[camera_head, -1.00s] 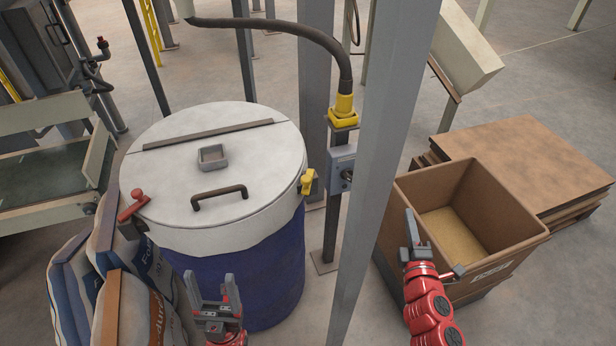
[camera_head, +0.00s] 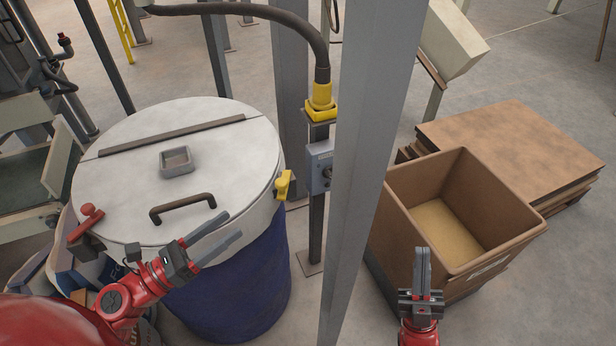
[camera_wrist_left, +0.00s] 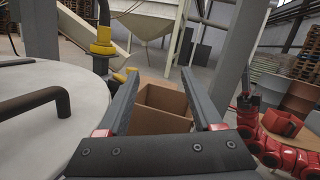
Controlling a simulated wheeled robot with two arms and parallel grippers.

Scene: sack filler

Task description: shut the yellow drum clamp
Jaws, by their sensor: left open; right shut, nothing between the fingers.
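The yellow drum clamp (camera_head: 284,184) sits on the right side of the rim of a blue drum (camera_head: 236,285) with a white lid (camera_head: 110,185). In the left wrist view the clamp (camera_wrist_left: 121,77) shows just left of the left finger, partly hidden by it. My left gripper (camera_head: 222,238) is open and empty, in front of the lid's front right edge, apart from the clamp and pointing right. My right gripper (camera_head: 422,262) is shut and empty, in front of the cardboard box. A red clamp (camera_head: 86,220) is on the lid's left edge.
A grey post (camera_head: 365,150) stands between the drum and the open cardboard box (camera_head: 395,205). A grey switch box (camera_head: 319,165) and a yellow hose fitting (camera_head: 320,97) are right of the clamp. Filled sacks lie left of the drum.

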